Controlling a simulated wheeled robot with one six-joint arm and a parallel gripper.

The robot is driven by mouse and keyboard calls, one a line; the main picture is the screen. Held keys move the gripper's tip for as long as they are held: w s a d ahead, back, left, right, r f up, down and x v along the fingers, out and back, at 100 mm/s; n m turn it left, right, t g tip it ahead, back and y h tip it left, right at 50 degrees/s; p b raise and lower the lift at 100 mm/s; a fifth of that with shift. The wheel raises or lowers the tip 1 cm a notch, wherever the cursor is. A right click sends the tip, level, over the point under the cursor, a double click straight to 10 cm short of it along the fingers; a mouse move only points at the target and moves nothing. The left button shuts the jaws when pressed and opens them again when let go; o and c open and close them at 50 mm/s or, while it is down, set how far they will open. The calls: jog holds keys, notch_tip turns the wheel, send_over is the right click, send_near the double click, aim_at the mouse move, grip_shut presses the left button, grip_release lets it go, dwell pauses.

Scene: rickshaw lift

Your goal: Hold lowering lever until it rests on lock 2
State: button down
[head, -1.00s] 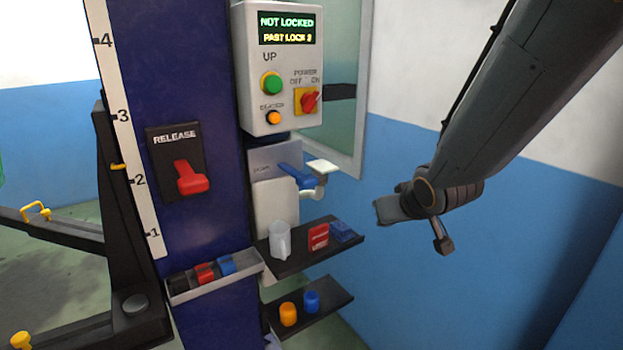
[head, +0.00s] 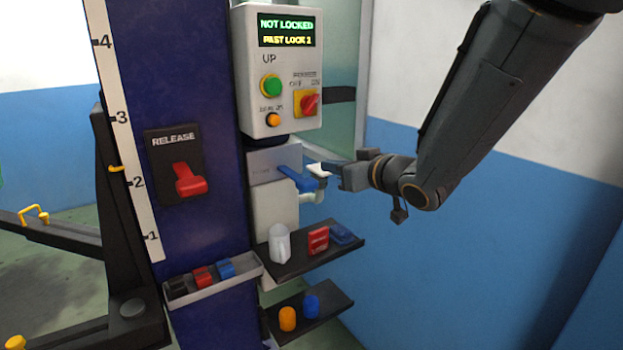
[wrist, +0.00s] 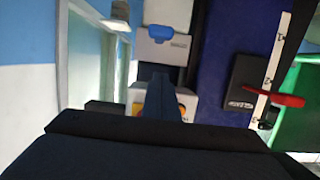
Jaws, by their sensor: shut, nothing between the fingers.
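The blue lowering lever (head: 297,180) sits on a grey plate below the control box, with a pale block beside its right end. It also shows in the wrist view (wrist: 168,33), which is upside down. My gripper (head: 328,169) is shut and empty, its tips at the lever's right end by the pale block; I cannot tell whether they touch. In the wrist view my closed fingers (wrist: 161,97) point toward the control box. The display (head: 287,32) reads NOT LOCKED and PAST LOCK with a blurred digit. The yellow carriage pointer (head: 117,168) is between 2 and 3 on the scale.
The control box (head: 277,85) has a green UP button, an orange button and a red power switch. A red RELEASE lever (head: 189,180) is on the column. Shelves (head: 325,252) below hold a cup and small items. Room to the right is free.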

aim_at(311, 179)
jog(key=shift+w+a+f+p, duration=0.55)
jog(key=shift+w+a+f, duration=0.25)
jog(key=shift+w+f, duration=0.35)
jog(key=shift+w+a+f+p, duration=0.5)
jog(key=shift+w+a+f, duration=0.4)
jog(key=shift+w, duration=0.4)
jog(key=shift+w+a+f+p, duration=0.55)
jog(key=shift+w+a+f, duration=0.2)
jog(key=shift+w+f, duration=0.4)
